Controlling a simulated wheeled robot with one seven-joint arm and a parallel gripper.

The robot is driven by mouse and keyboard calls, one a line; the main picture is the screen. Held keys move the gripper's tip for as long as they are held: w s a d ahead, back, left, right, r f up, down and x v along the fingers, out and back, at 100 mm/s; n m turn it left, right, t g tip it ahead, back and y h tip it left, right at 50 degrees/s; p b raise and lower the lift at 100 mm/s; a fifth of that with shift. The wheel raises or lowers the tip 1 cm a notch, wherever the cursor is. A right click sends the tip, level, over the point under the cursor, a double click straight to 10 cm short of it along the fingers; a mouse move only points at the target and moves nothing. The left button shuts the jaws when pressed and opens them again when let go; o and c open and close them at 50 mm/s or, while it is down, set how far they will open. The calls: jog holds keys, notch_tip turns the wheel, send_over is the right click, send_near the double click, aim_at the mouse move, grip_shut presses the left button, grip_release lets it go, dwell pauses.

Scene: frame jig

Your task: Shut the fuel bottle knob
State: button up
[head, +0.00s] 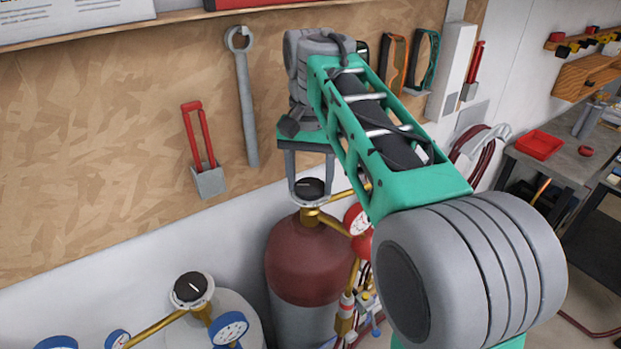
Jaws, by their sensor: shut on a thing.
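The fuel bottle (308,258) is the maroon-topped cylinder standing against the wall in the lower middle of the head view. Its knob (311,187) is black on top with a pale mark and a light rim, above a brass valve. My gripper (309,191) points down over this bottle, with one finger on each side of the knob. It is shut on the knob. The valve's lower side and part of the bottle's right side are partly hidden by brass fittings and my arm.
A grey bottle (236,310) with a similar knob (190,290) and blue gauges stands at the lower left. A gauge (357,220) and brass pipes are close right of the fuel bottle. A wrench (243,100) and red-handled tool (207,178) hang on the board behind.

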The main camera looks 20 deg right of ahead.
aim_at(310, 185)
jog(key=m, duration=0.5)
jog(key=shift+r+m, duration=0.1)
jog(key=shift+m, duration=0.2)
jog(key=m, duration=0.5)
jog(key=shift+m, duration=0.3)
jog(key=o, duration=1.4)
notch_tip(310, 185, up, 8)
jog(key=shift+f, duration=0.15)
